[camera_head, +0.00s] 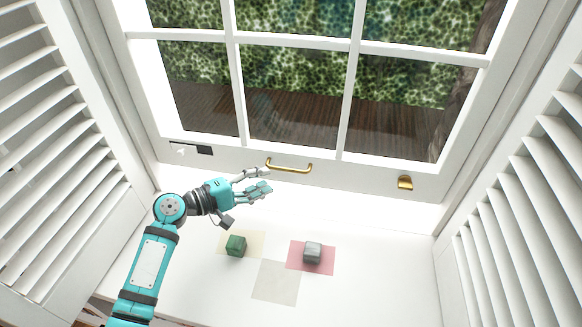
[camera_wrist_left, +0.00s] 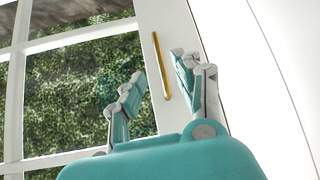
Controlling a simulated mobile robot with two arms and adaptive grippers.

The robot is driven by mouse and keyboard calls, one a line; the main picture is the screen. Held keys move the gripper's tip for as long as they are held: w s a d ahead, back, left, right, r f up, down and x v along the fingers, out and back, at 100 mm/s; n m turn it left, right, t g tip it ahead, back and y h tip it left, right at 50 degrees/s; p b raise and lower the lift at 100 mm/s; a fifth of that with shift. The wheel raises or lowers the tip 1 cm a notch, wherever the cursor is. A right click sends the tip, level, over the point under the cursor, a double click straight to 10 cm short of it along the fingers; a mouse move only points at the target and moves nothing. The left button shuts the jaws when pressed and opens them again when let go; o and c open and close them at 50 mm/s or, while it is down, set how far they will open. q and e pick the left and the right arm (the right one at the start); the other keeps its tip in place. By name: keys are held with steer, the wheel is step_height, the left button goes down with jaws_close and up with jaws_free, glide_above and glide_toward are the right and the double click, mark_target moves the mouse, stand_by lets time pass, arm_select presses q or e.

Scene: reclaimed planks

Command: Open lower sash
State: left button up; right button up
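The lower sash (camera_head: 350,178) is a white window frame with several panes, and its bottom rail sits down at the sill. A brass bar handle (camera_head: 289,166) is on this rail. My left gripper (camera_head: 266,181) is open and empty, just left of and slightly below the handle in the head view. In the left wrist view the handle (camera_wrist_left: 162,65) shows between the two spread fingers of my left gripper (camera_wrist_left: 157,68), apparently beyond the fingertips. I cannot tell whether a finger touches it. My right gripper is not in view.
A small brass fitting (camera_head: 405,183) is on the rail at right. A green cube (camera_head: 236,245) and a grey cube (camera_head: 312,252) rest on coloured squares on the white sill (camera_head: 370,285). Louvred shutters (camera_head: 535,200) flank both sides. The sill's right part is clear.

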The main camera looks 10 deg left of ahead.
mark_target(289, 170)
arm_select(q)
steer(key=x, duration=0.9)
steer(key=shift+d+p, duration=0.1)
steer(key=shift+p, duration=0.3)
jaws_close()
steer(key=shift+r, duration=0.15)
